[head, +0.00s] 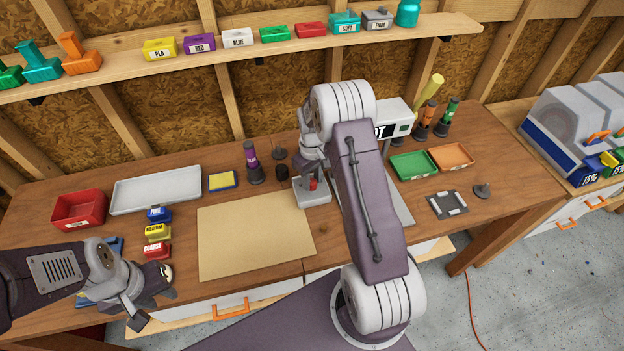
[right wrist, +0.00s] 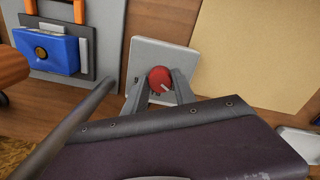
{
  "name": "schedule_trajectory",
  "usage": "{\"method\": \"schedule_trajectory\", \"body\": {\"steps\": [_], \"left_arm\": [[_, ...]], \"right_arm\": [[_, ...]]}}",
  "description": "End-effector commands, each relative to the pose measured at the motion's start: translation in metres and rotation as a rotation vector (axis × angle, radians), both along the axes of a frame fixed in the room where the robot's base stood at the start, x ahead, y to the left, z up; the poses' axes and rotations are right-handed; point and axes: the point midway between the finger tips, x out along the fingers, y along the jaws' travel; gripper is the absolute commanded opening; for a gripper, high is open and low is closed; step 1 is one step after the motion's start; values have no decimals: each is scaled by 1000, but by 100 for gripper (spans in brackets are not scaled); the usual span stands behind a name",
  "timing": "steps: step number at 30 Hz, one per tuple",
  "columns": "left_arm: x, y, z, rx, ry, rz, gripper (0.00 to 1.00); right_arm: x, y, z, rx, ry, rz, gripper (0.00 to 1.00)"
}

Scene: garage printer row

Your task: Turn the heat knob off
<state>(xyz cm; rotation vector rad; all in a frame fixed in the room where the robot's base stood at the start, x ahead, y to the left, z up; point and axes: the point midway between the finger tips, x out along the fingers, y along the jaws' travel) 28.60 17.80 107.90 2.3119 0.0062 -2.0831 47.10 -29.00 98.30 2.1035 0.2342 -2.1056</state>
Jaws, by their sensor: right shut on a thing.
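The heat knob is a red round knob (right wrist: 159,79) on a light grey box (right wrist: 163,51) in the right wrist view. A white mark on its face points to the lower right. In the head view the knob (head: 313,184) shows as a small red spot on the box (head: 312,197). My right gripper (right wrist: 160,88) is shut on the knob, one finger on each side. In the head view my right arm covers part of the area around it. My left gripper (head: 152,305) is over the table's front left, its fingers apart and nothing seen between them.
A tan mat (head: 255,235) lies left of the box. A blue-and-orange device (right wrist: 45,50) on a grey plate shows in the wrist view. Green (head: 413,165) and orange trays (head: 450,156) stand to the right. A red bin (head: 80,209) and white tray (head: 157,190) are at left.

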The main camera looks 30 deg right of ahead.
Motion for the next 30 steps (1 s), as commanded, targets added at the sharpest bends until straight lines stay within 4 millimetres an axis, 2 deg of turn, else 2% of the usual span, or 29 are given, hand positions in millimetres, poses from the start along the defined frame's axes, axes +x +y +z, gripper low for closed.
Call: {"method": "schedule_trajectory", "body": {"steps": [15, 16, 18, 26, 30], "left_arm": [[0, 0, 0, 0, 0, 0, 33], [0, 0, 0, 0, 0, 0, 33], [0, 0, 0, 0, 0, 0, 33], [0, 0, 0, 0, 0, 0, 33], [0, 0, -4, 0, 0, 0, 33]], "right_arm": [[3, 0, 2, -2, -11, 18, 0], [3, 0, 2, -2, -11, 18, 38], [3, 0, 2, -2, -10, 17, 54], [1, 0, 1, -1, -4, 17, 54], [2, 0, 12, -1, -7, 17, 54]]}}
